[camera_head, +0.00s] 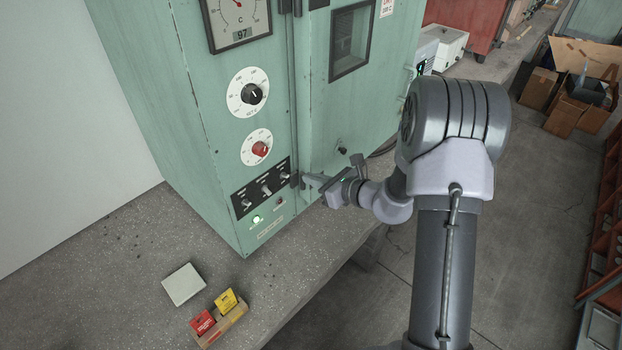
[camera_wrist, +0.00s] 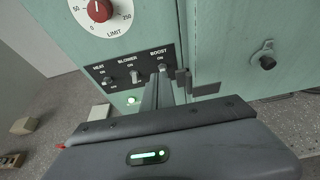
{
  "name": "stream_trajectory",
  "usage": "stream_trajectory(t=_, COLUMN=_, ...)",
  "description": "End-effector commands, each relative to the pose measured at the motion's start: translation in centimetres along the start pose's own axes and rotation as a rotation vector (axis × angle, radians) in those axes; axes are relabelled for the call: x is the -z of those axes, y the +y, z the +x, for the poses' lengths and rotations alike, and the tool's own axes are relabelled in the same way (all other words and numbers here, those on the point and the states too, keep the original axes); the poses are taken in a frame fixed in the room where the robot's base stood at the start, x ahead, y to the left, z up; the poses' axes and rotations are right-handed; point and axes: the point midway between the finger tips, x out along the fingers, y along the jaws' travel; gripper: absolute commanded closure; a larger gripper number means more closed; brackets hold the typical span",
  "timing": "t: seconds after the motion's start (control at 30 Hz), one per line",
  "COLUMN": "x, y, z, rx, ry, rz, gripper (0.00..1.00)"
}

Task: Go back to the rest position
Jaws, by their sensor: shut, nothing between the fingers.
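My gripper (camera_head: 304,181) is at the lower front of a green oven cabinet (camera_head: 215,150), its fingers together and empty. In the wrist view the fingertips (camera_wrist: 162,78) are close to the BOOST switch (camera_wrist: 162,67), at the right end of a black switch panel (camera_wrist: 133,72). I cannot tell whether they touch it. The same panel shows in the head view (camera_head: 262,188), with a lit green lamp (camera_head: 256,220) below it. My arm reaches in from the lower right.
A red LIMIT knob (camera_head: 260,149) and a black knob (camera_head: 252,94) sit above the panel. A dark latch (camera_wrist: 205,89) is right of the fingers. A white block (camera_head: 183,284) and a small tray (camera_head: 233,320) with red and yellow boxes lie on the bench.

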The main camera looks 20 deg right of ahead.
Motion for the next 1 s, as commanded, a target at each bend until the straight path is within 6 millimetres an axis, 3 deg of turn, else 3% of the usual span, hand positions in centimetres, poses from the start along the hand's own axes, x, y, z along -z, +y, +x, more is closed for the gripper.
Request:
stream_trajectory(t=0.27, x=-0.1, y=0.2, z=0.0, rx=-0.007, ry=0.001, rz=-0.008, gripper=1.0)
stream_trajectory(t=0.37, x=-2.5, y=3.2, z=-0.4, rx=-0.091, ry=0.002, rz=-0.126, gripper=1.0)
stream_trajectory(t=0.43, x=-5.2, y=8.2, z=-1.8, rx=-0.221, ry=0.015, rz=-0.324, gripper=1.0)
stream_trajectory(t=0.53, x=-7.2, y=17.3, z=-6.6, rx=-0.444, ry=0.065, rz=-0.741, gripper=1.0)
stream_trajectory(t=0.6, x=-6.3, y=22.0, z=-10.9, rx=-0.568, ry=0.121, rz=-1.053, gripper=1.0)
stream_trajectory(t=0.67, x=-4.7, y=24.6, z=-14.7, rx=-0.644, ry=0.18, rz=-1.32, gripper=1.0)
stream_trajectory(t=0.73, x=-2.6, y=25.8, z=-18.5, rx=-0.693, ry=0.257, rz=-1.606, gripper=1.0)
stream_trajectory(t=0.8, x=-0.9, y=25.9, z=-21.5, rx=-0.71, ry=0.333, rz=-1.842, gripper=1.0)
stream_trajectory(t=0.9, x=0.4, y=25.1, z=-24.1, rx=-0.703, ry=0.423, rz=-2.068, gripper=1.0)
stream_trajectory(t=1.0, x=0.7, y=24.5, z=-25.4, rx=-0.692, ry=0.472, rz=-2.173, gripper=1.0)
